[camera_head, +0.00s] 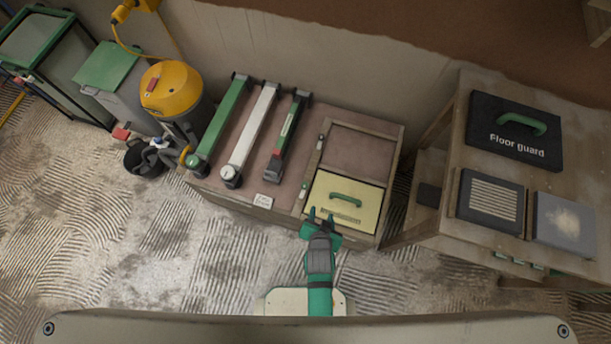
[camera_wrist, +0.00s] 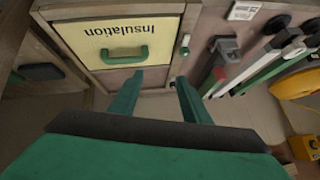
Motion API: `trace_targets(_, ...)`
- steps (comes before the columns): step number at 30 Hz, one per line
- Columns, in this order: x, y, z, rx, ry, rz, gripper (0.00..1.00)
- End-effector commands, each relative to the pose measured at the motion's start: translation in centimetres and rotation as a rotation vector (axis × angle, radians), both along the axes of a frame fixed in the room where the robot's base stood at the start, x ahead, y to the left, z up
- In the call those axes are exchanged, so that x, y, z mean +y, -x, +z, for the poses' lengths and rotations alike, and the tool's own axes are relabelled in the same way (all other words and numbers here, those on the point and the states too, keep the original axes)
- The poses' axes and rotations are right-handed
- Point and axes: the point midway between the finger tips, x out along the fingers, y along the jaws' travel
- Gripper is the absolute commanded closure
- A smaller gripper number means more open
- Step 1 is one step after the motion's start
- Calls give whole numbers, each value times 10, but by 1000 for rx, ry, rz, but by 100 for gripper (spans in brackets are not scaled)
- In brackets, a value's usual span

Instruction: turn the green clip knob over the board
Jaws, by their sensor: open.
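A pale yellow board (camera_head: 360,211) with a green handle lies in a wooden frame; it also shows in the wrist view (camera_wrist: 165,28), marked "Insulation", upside down. A small pale, greenish clip knob (camera_head: 303,192) sits on the frame strip beside the board's left edge; in the wrist view the knob (camera_wrist: 185,42) is at the board's right. Whether it overlaps the board is too small to tell. My gripper (camera_head: 320,214) is open and empty near the board's front edge. Its green fingers (camera_wrist: 158,80) are apart from the knob in the wrist view.
Green, white and dark long tools (camera_head: 248,135) lie left of the frame. A second clip (camera_head: 321,141) is farther back beside an empty-looking bay (camera_head: 357,155). A wooden table (camera_head: 455,215) with a "Floor guard" case (camera_head: 515,130) stands at right. The floor in front is clear.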

Motion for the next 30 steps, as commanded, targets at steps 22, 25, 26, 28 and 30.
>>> trace_targets(22,45,-159,-44,601,-286,-571,57)
trace_targets(25,53,-165,-39,641,-297,-604,57)
trace_targets(26,55,-166,-37,649,-299,-610,57)
trace_targets(28,57,-168,-37,660,-302,-622,57)
trace_targets(30,57,-168,-39,667,-304,-627,57)
